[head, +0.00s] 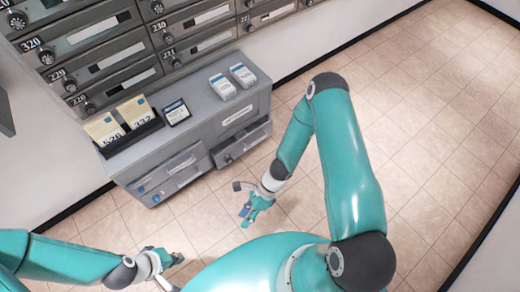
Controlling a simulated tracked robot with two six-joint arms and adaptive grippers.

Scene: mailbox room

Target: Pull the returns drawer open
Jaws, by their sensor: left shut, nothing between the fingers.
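A grey cabinet (222,105) has two drawers low in its front. The left drawer (172,176) has a pale label and blue marks and looks closed. The right drawer (243,144) has a dark knob or lock and seems to stand slightly out, with a dark gap above its front. I cannot read which is the returns drawer. My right gripper (247,215) hangs over the floor in front of the right drawer, apart from it; its fingers are too small to judge. My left gripper (172,268) is shut and empty at the lower left, away from both drawers.
Numbered mailboxes (120,55) with black knobs line the wall behind. On the cabinet top are a black tray (130,136) with two tan cards, a dark label card (176,112) and two white packets (232,82). The tiled floor (430,130) is clear to the right.

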